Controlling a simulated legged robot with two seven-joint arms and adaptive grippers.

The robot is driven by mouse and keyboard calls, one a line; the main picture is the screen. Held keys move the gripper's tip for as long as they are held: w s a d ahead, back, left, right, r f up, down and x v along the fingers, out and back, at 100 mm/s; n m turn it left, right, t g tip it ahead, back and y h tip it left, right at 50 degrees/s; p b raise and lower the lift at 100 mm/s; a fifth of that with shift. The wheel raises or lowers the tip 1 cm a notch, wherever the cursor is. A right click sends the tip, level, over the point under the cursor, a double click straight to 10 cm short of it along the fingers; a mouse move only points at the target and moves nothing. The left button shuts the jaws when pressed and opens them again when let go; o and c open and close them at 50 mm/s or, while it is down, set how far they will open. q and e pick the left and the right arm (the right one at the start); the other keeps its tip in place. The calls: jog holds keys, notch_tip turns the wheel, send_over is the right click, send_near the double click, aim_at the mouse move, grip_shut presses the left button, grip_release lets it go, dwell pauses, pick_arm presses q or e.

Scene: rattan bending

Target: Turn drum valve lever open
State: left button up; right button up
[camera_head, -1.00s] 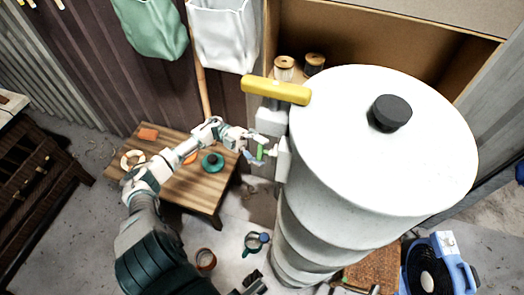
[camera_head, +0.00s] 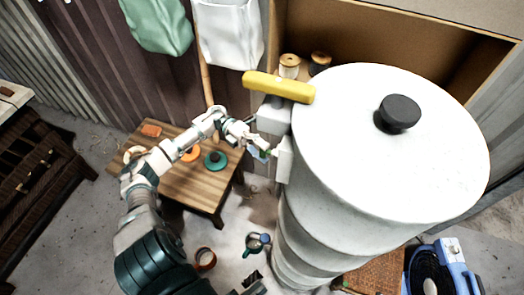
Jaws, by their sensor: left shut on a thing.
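The tall white drum (camera_head: 390,165) stands at the right with a black cap (camera_head: 399,113) on its top. A yellow bar handle (camera_head: 278,86) sits at its upper left edge, above white block fittings (camera_head: 284,160). My left gripper (camera_head: 262,149) reaches in from the left, below the yellow handle and beside the lower fitting. It is shut on a small part there, which seems to be the valve lever; the jaws mostly hide it. My right gripper does not show.
A low wooden table (camera_head: 202,190) with orange and teal rolls stands under my left arm. White and green bags hang at the back. A blue machine (camera_head: 445,265) stands at the lower right.

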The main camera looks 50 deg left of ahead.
pick_arm(q)
jog(key=o, duration=1.2)
jog(key=shift+d, duration=0.1)
jog(key=shift+c, duration=0.2)
jog(key=shift+d, duration=0.1)
jog(key=shift+a, duration=0.4)
jog(key=s+a, duration=0.1)
jog(key=a, duration=1)
jog(key=shift+s+r, duration=0.15)
jog(key=shift+s, duration=0.1)
